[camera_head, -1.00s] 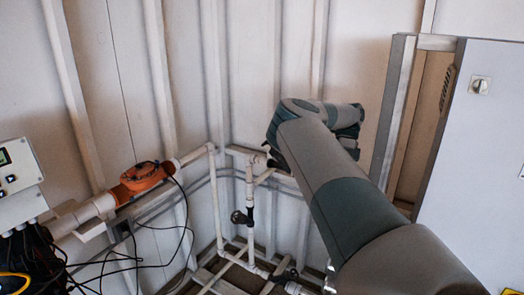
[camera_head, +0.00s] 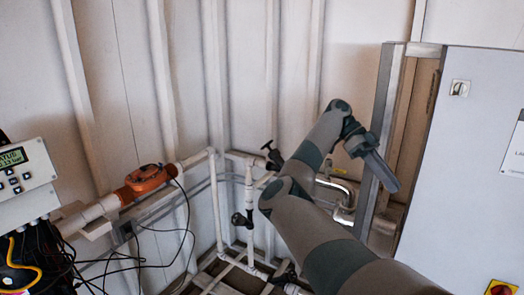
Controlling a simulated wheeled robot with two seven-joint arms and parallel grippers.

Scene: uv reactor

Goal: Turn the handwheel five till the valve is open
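Several small dark handwheels sit on the white pipework. One handwheel (camera_head: 272,154) is at the upper pipe, just left of my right arm. Another handwheel (camera_head: 240,219) is on the vertical pipe, and a dark valve (camera_head: 286,275) is low down near my arm. No label shows which is number five, and I cannot read whether a valve is open. My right gripper (camera_head: 386,177) is right of the upper handwheel and apart from it, in front of the cabinet's edge post. Its finger opening cannot be made out. My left gripper is out of view.
A grey cabinet (camera_head: 470,140) stands at right with its post beside my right gripper. A silver pipe (camera_head: 338,190) runs behind my arm. An orange device (camera_head: 147,178) is on the left pipe, near a controller box (camera_head: 25,178) and loose black cables (camera_head: 120,258).

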